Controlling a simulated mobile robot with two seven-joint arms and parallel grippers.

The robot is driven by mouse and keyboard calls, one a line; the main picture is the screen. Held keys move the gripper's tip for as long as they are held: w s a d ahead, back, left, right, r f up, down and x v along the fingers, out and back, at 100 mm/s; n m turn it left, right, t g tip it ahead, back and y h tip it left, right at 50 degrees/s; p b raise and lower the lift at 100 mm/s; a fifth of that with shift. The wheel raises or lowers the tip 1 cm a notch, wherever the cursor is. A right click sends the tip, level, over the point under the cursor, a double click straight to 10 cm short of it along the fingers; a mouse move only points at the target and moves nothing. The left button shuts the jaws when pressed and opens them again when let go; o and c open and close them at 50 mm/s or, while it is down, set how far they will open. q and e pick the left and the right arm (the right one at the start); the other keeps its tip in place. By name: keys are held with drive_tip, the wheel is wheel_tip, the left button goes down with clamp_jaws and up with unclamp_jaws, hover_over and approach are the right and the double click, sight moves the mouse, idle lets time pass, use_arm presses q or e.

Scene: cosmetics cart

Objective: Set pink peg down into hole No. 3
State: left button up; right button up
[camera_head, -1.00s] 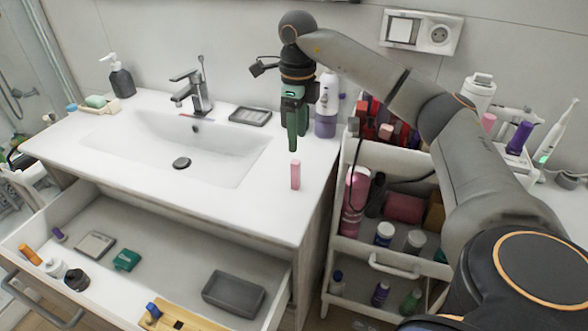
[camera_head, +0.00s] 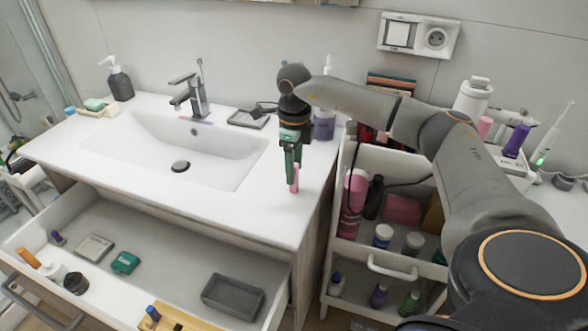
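The pink peg (camera_head: 295,178) stands upright on the right part of the white sink counter, near its front edge. My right gripper (camera_head: 291,182) points straight down at the peg, its green fingers overlapping the peg's upper part in this view. Whether the fingers are closed on the peg or only beside it cannot be told. A wooden block (camera_head: 178,318), partly cut off by the bottom edge, lies in the open drawer with a blue-topped piece (camera_head: 153,313) at its left end. Its hole numbers cannot be read. My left gripper is out of view.
The open drawer (camera_head: 150,222) also holds a grey tray (camera_head: 232,296), a green box (camera_head: 125,262) and small bottles. The sink basin (camera_head: 215,158) lies left of the peg. A white cart (camera_head: 350,258) with cosmetics stands right of the counter, under my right arm.

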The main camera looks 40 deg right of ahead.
clamp_jaws()
drive_tip(key=shift+r, duration=0.1)
idle(0.5)
